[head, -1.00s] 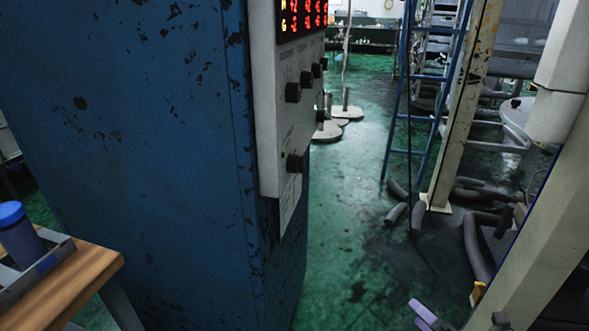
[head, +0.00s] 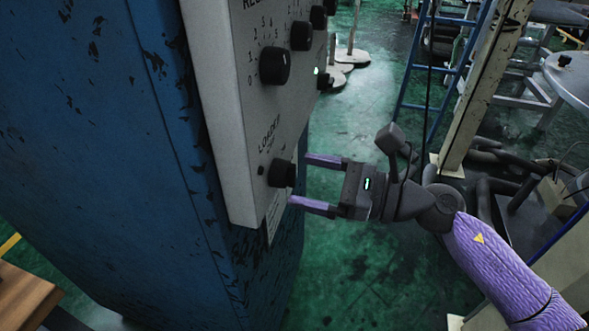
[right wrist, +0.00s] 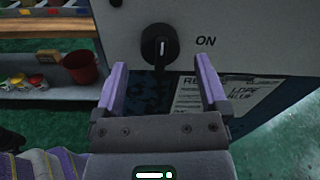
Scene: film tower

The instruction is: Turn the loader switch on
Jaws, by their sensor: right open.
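The loader switch is a black round knob (head: 281,173) low on the grey control panel (head: 222,120), below the word LOADER in the head view. In the right wrist view the knob (right wrist: 160,46) has a white mark pointing up, with the word ON to its right. My right gripper (head: 306,181) is open just in front of the knob, its two purple fingers one above the other in the head view. In the right wrist view its fingertips (right wrist: 160,68) lie either side of the knob's lower part; I cannot tell whether they touch it. My left gripper is not in view.
More black knobs (head: 274,66) sit higher on the panel, which is fixed to a blue cabinet (head: 100,140). A wooden table corner (head: 25,290) is at lower left. A blue ladder (head: 470,60) and a post stand at right. A red bucket (right wrist: 80,68) shows in the right wrist view.

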